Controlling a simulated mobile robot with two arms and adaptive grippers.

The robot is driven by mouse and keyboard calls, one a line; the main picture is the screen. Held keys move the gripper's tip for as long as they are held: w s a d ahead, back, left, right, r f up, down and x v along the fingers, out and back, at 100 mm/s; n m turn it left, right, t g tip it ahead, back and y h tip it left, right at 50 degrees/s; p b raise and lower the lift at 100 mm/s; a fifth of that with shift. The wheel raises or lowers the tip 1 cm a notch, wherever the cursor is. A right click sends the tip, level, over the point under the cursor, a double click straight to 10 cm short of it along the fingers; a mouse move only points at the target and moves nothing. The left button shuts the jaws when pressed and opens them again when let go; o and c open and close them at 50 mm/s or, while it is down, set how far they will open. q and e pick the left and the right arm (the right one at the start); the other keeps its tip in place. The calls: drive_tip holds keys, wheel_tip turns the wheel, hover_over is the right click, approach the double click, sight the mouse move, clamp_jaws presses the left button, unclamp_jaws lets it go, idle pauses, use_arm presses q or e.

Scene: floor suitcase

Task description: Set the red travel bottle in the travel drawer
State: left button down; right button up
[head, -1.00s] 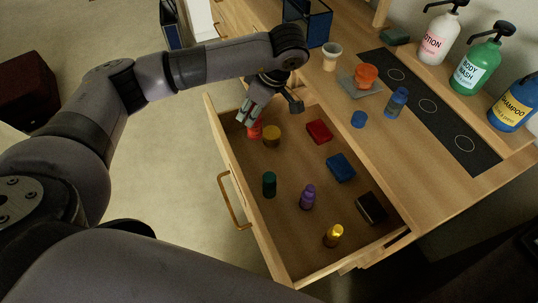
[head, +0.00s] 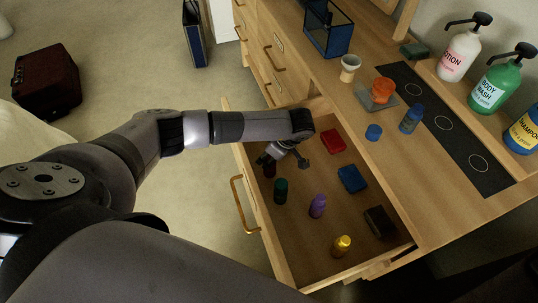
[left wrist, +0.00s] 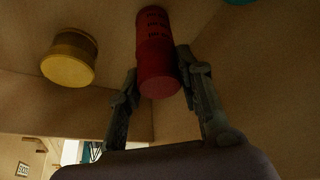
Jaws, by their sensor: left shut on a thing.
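The red travel bottle (left wrist: 155,50) is between the two fingers of my left gripper (left wrist: 158,72) in the left wrist view. In the head view my left gripper (head: 274,158) is down inside the open travel drawer (head: 300,235), near its front left corner. The bottle (head: 269,170) shows there only as a small dark red shape below the fingers. I cannot tell whether its base touches the drawer floor. My right gripper is out of view.
The drawer holds a green bottle (head: 281,190), a purple bottle (head: 317,206), a gold bottle (head: 341,246), a red case (head: 333,141), a blue case (head: 352,179) and a dark box (head: 380,222). A yellow jar (left wrist: 70,58) stands near the held bottle.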

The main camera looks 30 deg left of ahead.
use_arm(q)
drive_tip(key=shift+f, duration=0.15)
drive_tip(key=c, duration=1.2)
unclamp_jaws()
drive_tip(key=shift+o, duration=0.4)
